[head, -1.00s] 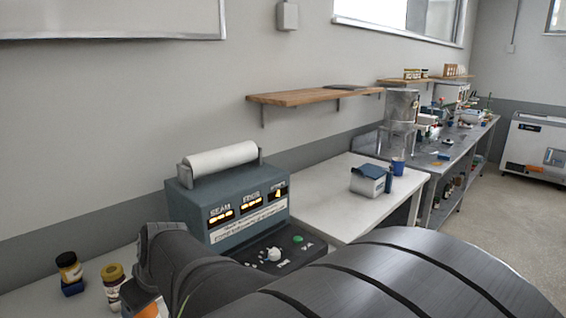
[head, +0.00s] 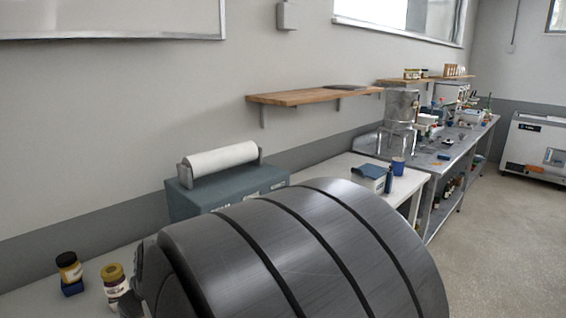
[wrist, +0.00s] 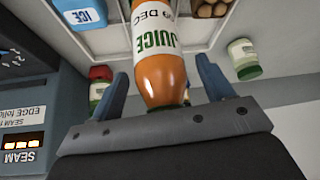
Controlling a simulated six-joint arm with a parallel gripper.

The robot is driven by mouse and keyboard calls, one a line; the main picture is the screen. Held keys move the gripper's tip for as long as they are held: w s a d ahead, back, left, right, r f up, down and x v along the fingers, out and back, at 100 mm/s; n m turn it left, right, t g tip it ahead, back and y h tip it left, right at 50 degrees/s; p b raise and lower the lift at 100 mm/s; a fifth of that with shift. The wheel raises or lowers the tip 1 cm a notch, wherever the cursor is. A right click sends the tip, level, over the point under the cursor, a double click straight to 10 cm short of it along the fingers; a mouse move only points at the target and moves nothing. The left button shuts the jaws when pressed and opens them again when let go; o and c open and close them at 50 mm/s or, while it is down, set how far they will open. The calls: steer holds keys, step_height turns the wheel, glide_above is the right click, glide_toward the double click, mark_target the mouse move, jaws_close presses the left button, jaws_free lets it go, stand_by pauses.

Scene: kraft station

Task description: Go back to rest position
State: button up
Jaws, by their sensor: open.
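My gripper (wrist: 160,90) shows in the wrist view with its two blue-grey fingers spread apart. An orange juice bottle (wrist: 160,72) with a white label reading JUICE lies in the gap between the fingers in the picture. There is space on both sides of it, and neither finger appears to touch it. In the head view my dark arm fills the lower middle and hides my gripper and the bottle.
A blue-grey sealing machine (head: 185,200) with a white roll stands behind my arm. Two jars (head: 68,265) (head: 113,282) stand at lower left. A light container (wrist: 115,38) holds an ice pack (wrist: 85,12) and eggs (wrist: 230,8). A jar (wrist: 243,60) stands outside it.

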step_height(320, 180, up, 4)
steer(key=shift+w+a+f, duration=0.1)
steer(key=shift+a+f, duration=0.05)
steer(key=w+d+r, duration=0.2)
steer(key=d+r, duration=0.5)
steer(key=d, duration=0.5)
steer(key=w+a+r+n, duration=0.1)
steer(key=w+a+r, duration=0.1)
steer(key=w+a, duration=0.5)
steer(key=w+a+r, duration=0.2)
steer(key=w+a, duration=0.1)
steer(key=a, duration=0.7)
steer(key=w+a+f, duration=0.1)
steer(key=w+a, duration=0.1)
steer(key=a, duration=1.4)
steer(key=shift+w+a+f+g, duration=0.2)
steer(key=shift+f+g, duration=0.1)
steer(key=shift+f, duration=0.05)
steer(key=shift+o, duration=0.3)
